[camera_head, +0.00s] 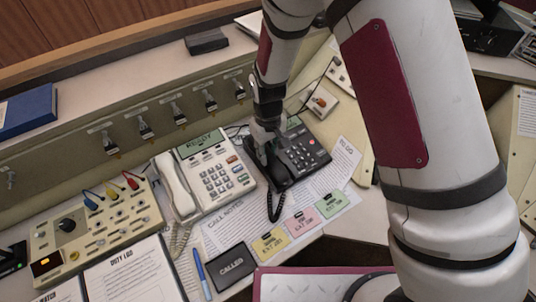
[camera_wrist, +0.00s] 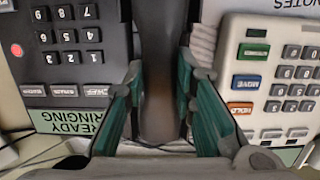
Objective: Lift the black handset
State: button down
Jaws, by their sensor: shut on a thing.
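The black telephone (camera_head: 304,153) stands on the console, right of a cream telephone (camera_head: 222,180). Its black handset (camera_head: 274,175) lies along the left side of its keypad, partly hidden by my gripper (camera_head: 265,140). In the wrist view the handset (camera_wrist: 160,40) is a dark, blurred bar running between the teal finger pads of my gripper (camera_wrist: 160,88). The pads are shut on it from both sides. I cannot tell whether the handset is clear of its cradle. The black telephone's keypad (camera_wrist: 70,40) shows at left in the wrist view.
The cream telephone's white handset (camera_head: 175,187) rests close by on the left. Coloured note cards (camera_head: 301,222), a black "CALLED" box (camera_head: 232,269) and a blue pen (camera_head: 202,273) lie in front. A switch panel (camera_head: 95,225) stands at left. My arm hides part of the right side.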

aim_at(266, 146)
jog(key=shift+r, duration=0.55)
jog(key=r, duration=0.1)
jog(key=s+r, duration=0.1)
jog(key=shift+a+r, duration=0.2)
jog(key=shift+r, duration=0.1)
jog(key=s+a+r, duration=0.1)
jog(key=s+a, duration=0.3)
jog(key=s, duration=1)
jog(key=shift+s+a+r+p, duration=0.1)
jog(key=shift+r+p, duration=0.75)
jog(key=shift+r, duration=0.5)
jog(key=shift+s+r+p, duration=0.1)
jog(key=shift+r+p, duration=0.7)
jog(key=shift+r, duration=0.55)
